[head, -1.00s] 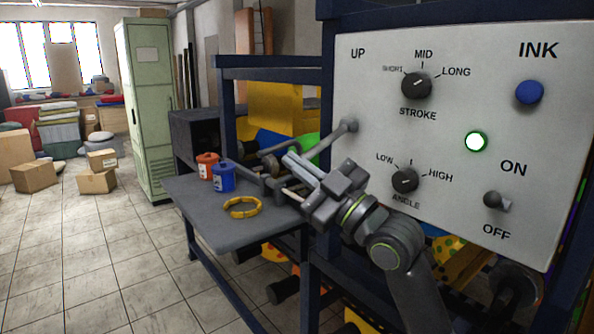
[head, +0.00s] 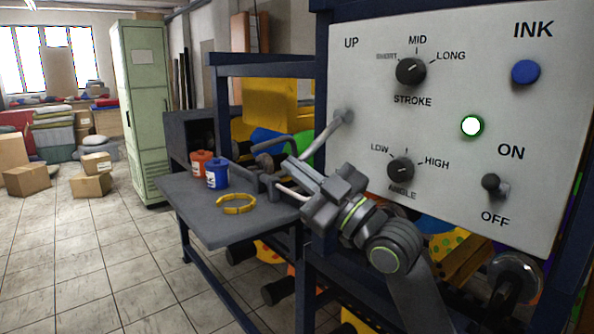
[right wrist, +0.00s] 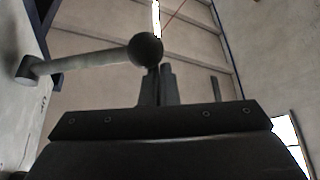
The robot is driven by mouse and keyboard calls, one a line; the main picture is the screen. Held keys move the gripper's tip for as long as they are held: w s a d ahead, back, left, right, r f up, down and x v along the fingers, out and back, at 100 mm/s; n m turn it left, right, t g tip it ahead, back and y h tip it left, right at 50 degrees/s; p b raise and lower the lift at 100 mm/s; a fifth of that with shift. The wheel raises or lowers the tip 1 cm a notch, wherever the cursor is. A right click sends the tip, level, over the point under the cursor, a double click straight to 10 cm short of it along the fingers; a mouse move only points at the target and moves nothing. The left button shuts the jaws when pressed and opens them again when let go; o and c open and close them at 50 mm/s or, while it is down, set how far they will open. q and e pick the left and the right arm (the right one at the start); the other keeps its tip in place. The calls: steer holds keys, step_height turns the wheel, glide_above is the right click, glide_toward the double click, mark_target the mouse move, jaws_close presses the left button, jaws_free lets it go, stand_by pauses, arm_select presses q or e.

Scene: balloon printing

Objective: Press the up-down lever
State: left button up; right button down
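The up-down lever (head: 330,130) is a grey rod coming out of the panel's left side, under the word UP, and slanting down to the left. In the right wrist view its round dark knob (right wrist: 146,49) is at the rod's free end, just above and slightly left of my fingertips. I cannot tell whether they touch. My right gripper (head: 290,172) is below the lever's free end in the head view. In the wrist view its fingers (right wrist: 160,78) are close together with nothing seen between them. My left gripper is out of view.
The control panel (head: 450,85) holds knobs, a blue button, a lit round lamp and the ON/OFF switch (head: 493,184). Open floor lies to the left.

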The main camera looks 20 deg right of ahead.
arm_select(q)
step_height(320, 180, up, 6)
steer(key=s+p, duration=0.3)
steer(key=p, duration=0.5)
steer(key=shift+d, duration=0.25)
stand_by(0.3)
